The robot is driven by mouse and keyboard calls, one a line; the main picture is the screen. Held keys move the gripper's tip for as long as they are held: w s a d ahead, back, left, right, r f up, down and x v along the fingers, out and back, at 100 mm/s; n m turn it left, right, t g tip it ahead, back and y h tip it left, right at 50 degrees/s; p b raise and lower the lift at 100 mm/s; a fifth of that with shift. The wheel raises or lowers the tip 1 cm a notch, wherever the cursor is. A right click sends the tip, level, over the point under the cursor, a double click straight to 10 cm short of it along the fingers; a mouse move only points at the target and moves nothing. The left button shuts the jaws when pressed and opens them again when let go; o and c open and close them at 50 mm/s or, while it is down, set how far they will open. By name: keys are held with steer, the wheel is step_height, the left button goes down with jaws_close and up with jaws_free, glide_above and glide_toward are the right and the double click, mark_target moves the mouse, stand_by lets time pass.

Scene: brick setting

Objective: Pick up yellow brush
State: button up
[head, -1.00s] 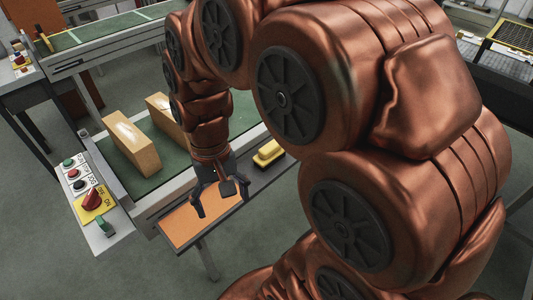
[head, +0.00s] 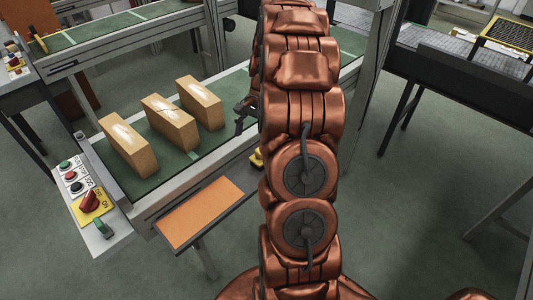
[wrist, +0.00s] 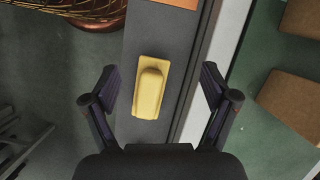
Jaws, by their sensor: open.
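The yellow brush (wrist: 150,88) lies on a narrow dark ledge beside the conveyor. In the wrist view it sits ahead of my gripper (wrist: 160,95), between the lines of the two fingers. The fingers are open and I see no contact with the brush. In the head view only a small part of the brush (head: 256,158) shows at the left edge of my arm, which hides the rest. My gripper (head: 243,115) is mostly hidden behind my arm there, with one dark finger visible above the conveyor side.
Several tan bricks (head: 170,122) stand on the green conveyor (head: 152,183) beside the ledge. An orange panel (head: 200,212) lies on the near end of the ledge. A control box with buttons and a red switch (head: 90,200) is at the left.

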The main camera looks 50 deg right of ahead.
steer(key=d+f+m, duration=0.1)
steer(key=d, duration=0.1)
steer(key=d+f+m, duration=0.1)
steer(key=d+f, duration=0.1)
steer(key=d, duration=0.1)
steer(key=d+f, duration=0.1)
steer(key=d, duration=0.1)
steer(key=shift+s+d+f+m+t, duration=0.2)
steer(key=shift+m+t, duration=0.1)
steer(key=shift+m, duration=0.1)
steer(key=shift+s+p+x, duration=0.15)
steer(key=shift+p+x, duration=0.7)
steer(key=shift+x, duration=0.9)
steer(key=shift+s+p+x, duration=0.1)
steer(key=shift+p+x, duration=0.75)
steer(key=shift+x, duration=0.85)
steer(key=shift+a+f, duration=0.15)
steer(key=shift+f, duration=0.25)
steer(key=shift+c, duration=0.4)
steer(key=c, duration=1.3)
steer(key=shift+r, duration=0.1)
step_height(320, 180, up, 10)
steer(key=b, duration=0.3)
